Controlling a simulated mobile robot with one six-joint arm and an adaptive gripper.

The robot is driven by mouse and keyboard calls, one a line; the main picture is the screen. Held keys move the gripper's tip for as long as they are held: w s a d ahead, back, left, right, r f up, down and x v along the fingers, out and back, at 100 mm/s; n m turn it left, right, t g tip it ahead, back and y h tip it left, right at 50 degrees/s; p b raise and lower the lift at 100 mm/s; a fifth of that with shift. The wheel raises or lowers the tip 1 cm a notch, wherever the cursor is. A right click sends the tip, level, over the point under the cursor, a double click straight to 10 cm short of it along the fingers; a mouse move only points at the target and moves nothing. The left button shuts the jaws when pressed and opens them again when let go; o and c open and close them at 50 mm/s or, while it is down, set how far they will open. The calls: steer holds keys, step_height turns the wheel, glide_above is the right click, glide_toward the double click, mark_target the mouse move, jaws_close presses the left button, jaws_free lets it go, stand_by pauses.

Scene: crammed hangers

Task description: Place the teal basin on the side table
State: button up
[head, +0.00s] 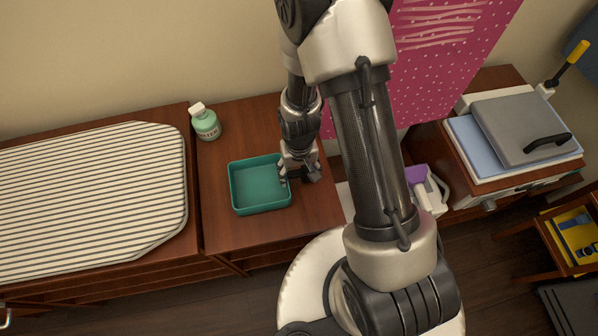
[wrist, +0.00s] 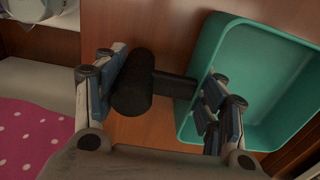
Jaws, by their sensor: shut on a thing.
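The teal basin (head: 261,204) is an open rectangular tub, upright and empty, over the brown wooden side table (head: 221,238). I cannot tell whether its bottom touches the wood. My gripper (head: 298,178) is at the basin's right side. In the wrist view, the basin (wrist: 262,84) has a black T-shaped handle (wrist: 132,94) standing out from its wall. My gripper (wrist: 160,98) is shut on the basin there, one finger by the black handle's end and the other inside the basin. The wall between the fingers is partly hidden.
A pale green bottle (head: 207,125) stands behind the basin on the left. A striped ironing board (head: 95,195) lies further left. A pink dotted cloth (head: 440,60) hangs at the back. A grey-lidded appliance (head: 522,125) stands right. Wood in front of the basin is clear.

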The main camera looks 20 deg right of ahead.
steer(key=shift+f, duration=0.2)
steer(key=o, duration=1.7)
steer(key=shift+r, duration=0.15)
step_height(320, 180, up, 23)
steer(key=t+p, duration=0.1)
steer(key=p, duration=0.4)
steer(key=s+d+r+t, duration=0.3)
steer(key=s+r, duration=1.1)
steer(key=r, duration=0.3)
steer(key=shift+s+d+t, duration=0.15)
steer(key=shift+d+t, duration=0.05)
steer(key=shift+t, duration=0.1)
steer(key=shift+r, duration=0.1)
